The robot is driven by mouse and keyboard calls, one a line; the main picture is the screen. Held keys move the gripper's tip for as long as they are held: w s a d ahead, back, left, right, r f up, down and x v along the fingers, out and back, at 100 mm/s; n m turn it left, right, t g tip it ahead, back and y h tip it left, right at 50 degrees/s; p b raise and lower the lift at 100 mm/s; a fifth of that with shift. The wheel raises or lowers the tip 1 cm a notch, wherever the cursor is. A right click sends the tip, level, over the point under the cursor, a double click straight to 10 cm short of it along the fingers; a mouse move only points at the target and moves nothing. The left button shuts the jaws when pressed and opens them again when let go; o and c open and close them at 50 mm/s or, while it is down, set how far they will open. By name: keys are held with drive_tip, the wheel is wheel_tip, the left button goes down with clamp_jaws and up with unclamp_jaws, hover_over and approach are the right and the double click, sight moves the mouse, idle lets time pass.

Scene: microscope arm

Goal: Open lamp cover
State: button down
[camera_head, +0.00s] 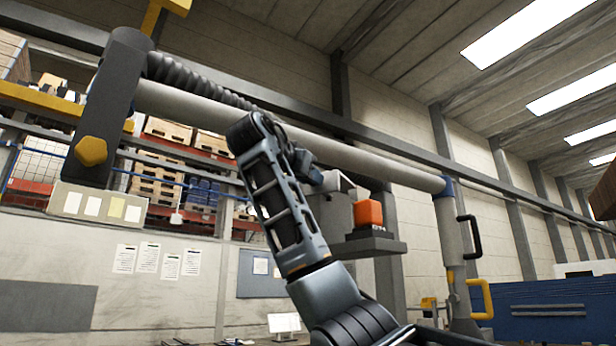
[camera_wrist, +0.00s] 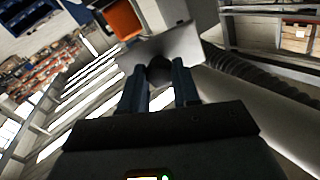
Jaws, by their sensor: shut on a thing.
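In the wrist view, the two blue-grey fingers of my gripper (camera_wrist: 158,68) are closed on a dark round knob (camera_wrist: 159,75). The knob sits at the edge of a light grey panel (camera_wrist: 188,46), which looks like the lamp cover. In the head view, my gripper (camera_head: 311,172) reaches the left side of a pale grey housing (camera_head: 338,184) under the long boom. The knob is hidden there behind my wrist and fingers. I cannot tell from these views how far the cover is open.
An orange block (camera_head: 368,214) sits on a dark grey ledge (camera_head: 375,245) right of the housing; it also shows in the wrist view (camera_wrist: 122,18). The thick pale boom (camera_head: 300,140) and a ribbed black hose (camera_head: 200,80) run close above my arm.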

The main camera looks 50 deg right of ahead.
drive_tip(key=c, duration=0.8)
unclamp_jaws()
drive_tip(key=s+a+b, duration=0.1)
drive_tip(key=a+b, duration=0.1)
drive_tip(key=a, duration=0.5)
drive_tip(key=shift+a, duration=0.3)
drive_tip(key=shift+s, duration=0.1)
drive_tip(key=shift+f, duration=0.1)
